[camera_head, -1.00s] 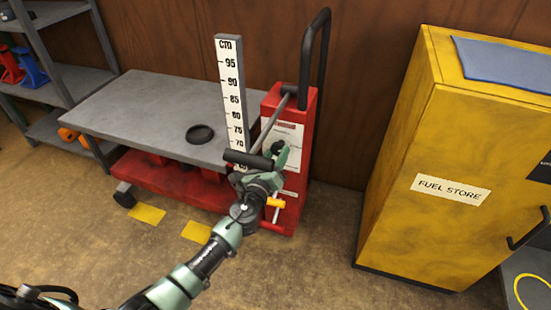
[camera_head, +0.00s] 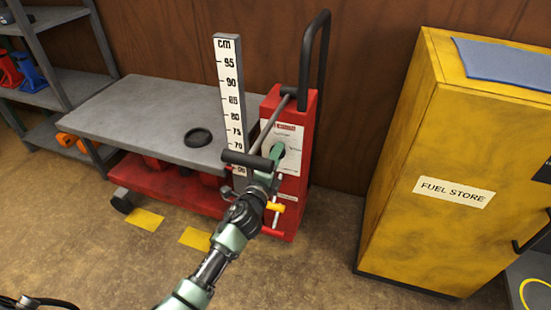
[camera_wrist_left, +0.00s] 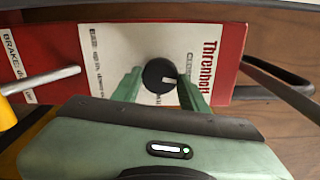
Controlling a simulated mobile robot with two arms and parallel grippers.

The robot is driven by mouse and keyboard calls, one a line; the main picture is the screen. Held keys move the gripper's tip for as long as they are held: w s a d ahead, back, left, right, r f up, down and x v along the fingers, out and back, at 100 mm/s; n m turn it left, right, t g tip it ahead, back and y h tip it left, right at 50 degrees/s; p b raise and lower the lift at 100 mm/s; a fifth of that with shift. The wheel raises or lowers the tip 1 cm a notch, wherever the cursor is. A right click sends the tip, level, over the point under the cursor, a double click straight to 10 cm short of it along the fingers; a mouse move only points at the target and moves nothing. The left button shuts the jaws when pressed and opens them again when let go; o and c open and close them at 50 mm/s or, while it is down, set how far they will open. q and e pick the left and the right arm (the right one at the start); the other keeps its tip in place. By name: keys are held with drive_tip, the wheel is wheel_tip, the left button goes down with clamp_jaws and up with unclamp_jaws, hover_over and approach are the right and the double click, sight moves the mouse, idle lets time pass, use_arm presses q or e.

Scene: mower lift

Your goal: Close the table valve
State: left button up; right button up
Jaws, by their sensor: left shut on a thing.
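The valve is a round black knob (camera_wrist_left: 159,75) with a white pointer mark, on the white label of the red lift-table column (camera_head: 309,130). In the left wrist view the mark points to the right. My left gripper (camera_head: 277,153) is at the label, its two green fingers on either side of the knob. It is shut on the knob. In the head view my gripper hides the knob. My right gripper is not in view.
A black cross handle (camera_head: 246,160) on a metal rod reaches out near my left wrist. A yellow-handled lever (camera_head: 275,207) sits low on the column. The grey table top (camera_head: 150,108) carries a black ring (camera_head: 198,137). A yellow fuel cabinet (camera_head: 430,190) stands right.

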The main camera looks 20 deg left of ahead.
use_arm(q)
drive_tip(key=shift+r+n, duration=0.1)
drive_tip(key=shift+n, duration=0.7)
drive_tip(key=o, duration=1.4)
drive_tip(key=shift+w, duration=0.1)
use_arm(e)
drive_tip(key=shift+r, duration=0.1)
use_arm(q)
drive_tip(key=s, duration=0.8)
drive_tip(key=shift+a+p, duration=0.1)
drive_tip(key=shift+p, duration=0.3)
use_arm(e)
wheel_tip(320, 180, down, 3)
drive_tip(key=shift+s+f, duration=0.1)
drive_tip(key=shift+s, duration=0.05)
